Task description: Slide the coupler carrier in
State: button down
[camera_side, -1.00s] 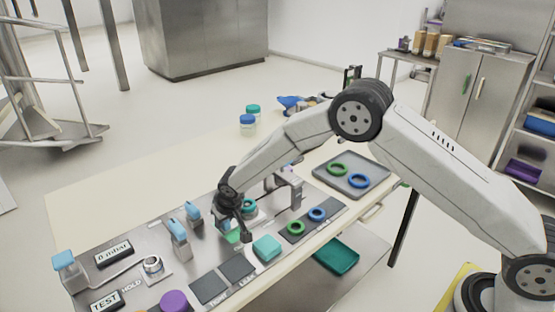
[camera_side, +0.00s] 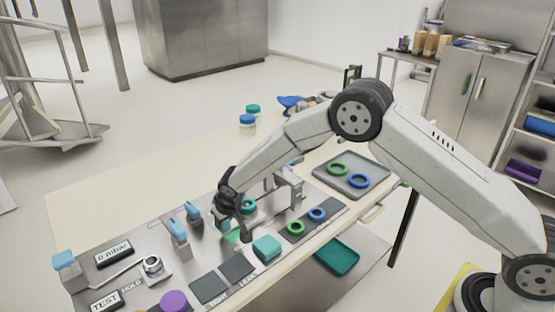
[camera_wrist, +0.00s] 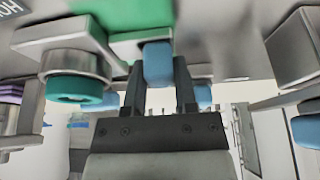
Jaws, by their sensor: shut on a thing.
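My gripper (camera_side: 236,228) is low over the metal bench panel (camera_side: 200,258), pointing down. In the wrist view its two dark fingers (camera_wrist: 158,88) are shut on a blue handle block (camera_wrist: 158,62), which sits against a grey metal part beside a green surface (camera_wrist: 108,14). To the left of the fingers in the wrist view is a metal coupler with a teal ring (camera_wrist: 78,88). A teal ring (camera_side: 249,205) also shows just behind my gripper in the side view. My gripper hides most of the carrier there, and I cannot tell how far in it sits.
Two blue-topped clamps (camera_side: 178,230) stand left of my gripper. A metal bracket (camera_side: 292,190) stands close on its right. A teal block (camera_side: 267,247) and dark pads with green and blue rings (camera_side: 317,214) lie nearby. A grey tray (camera_side: 350,176) holds two rings.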

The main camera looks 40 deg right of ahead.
jog(key=shift+d, duration=0.1)
dwell(0.3)
jog(key=d, duration=1.3)
jog(key=shift+d, duration=0.2)
jog(key=shift+c, duration=2)
grip_release()
jog(key=shift+r, duration=0.15)
jog(key=shift+s+a+r, duration=0.1)
jog(key=shift+r, duration=0.1)
jog(key=v, duration=0.7)
